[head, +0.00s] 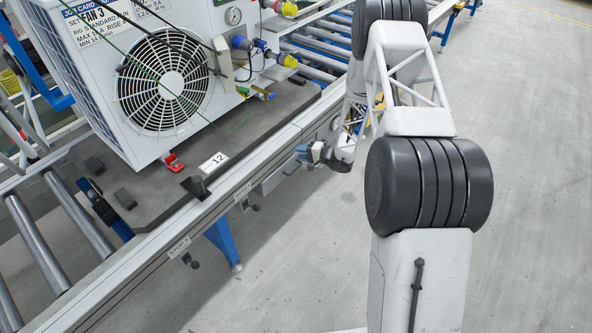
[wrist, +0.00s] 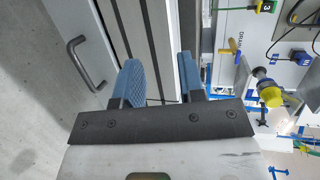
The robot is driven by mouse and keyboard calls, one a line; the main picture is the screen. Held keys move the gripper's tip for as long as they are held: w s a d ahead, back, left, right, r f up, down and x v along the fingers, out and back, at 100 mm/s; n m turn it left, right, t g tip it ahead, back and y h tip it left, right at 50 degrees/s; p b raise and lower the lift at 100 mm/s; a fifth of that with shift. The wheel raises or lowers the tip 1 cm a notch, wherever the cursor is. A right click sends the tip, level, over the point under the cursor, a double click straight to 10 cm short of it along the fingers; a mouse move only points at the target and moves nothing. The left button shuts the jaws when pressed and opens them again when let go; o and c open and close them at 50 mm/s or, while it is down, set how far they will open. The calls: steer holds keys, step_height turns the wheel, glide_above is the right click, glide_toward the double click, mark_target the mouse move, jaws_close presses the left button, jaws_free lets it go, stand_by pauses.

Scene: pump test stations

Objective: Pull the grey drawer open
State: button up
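The grey drawer (wrist: 80,22) shows its front at the left of the wrist view, with a dark grey bar handle (wrist: 80,65) on it. The drawer appears shut. In the head view, a grey front (head: 275,181) that seems to be the drawer hangs under the conveyor's side rail, partly hidden. My gripper (wrist: 160,75) has two blue fingers that stand apart with nothing between them. The handle lies to the left of both fingers, not touching them. In the head view, my gripper (head: 303,153) is beside the conveyor rail, close above the drawer area.
The conveyor's side rail (head: 240,170) runs diagonally past my gripper. A white fan unit (head: 100,60) stands on a dark grey board (head: 160,200) on the rollers. A yellow-and-blue connector (wrist: 268,92) is right of my fingers. The concrete floor (head: 300,270) is clear.

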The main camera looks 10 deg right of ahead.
mark_target(296, 169)
steer(key=w+d+f+m+t+h, duration=0.1)
steer(key=d+f+m+t+h, duration=0.1)
steer(key=f, duration=1.3)
steer(key=shift+d+f+t, duration=0.2)
steer(key=shift+d+t, duration=0.3)
steer(key=shift+d, duration=0.3)
steer(key=shift+w+a, duration=0.1)
steer(key=shift+x, duration=3.8)
steer(key=shift+c, duration=0.3)
jaws_close()
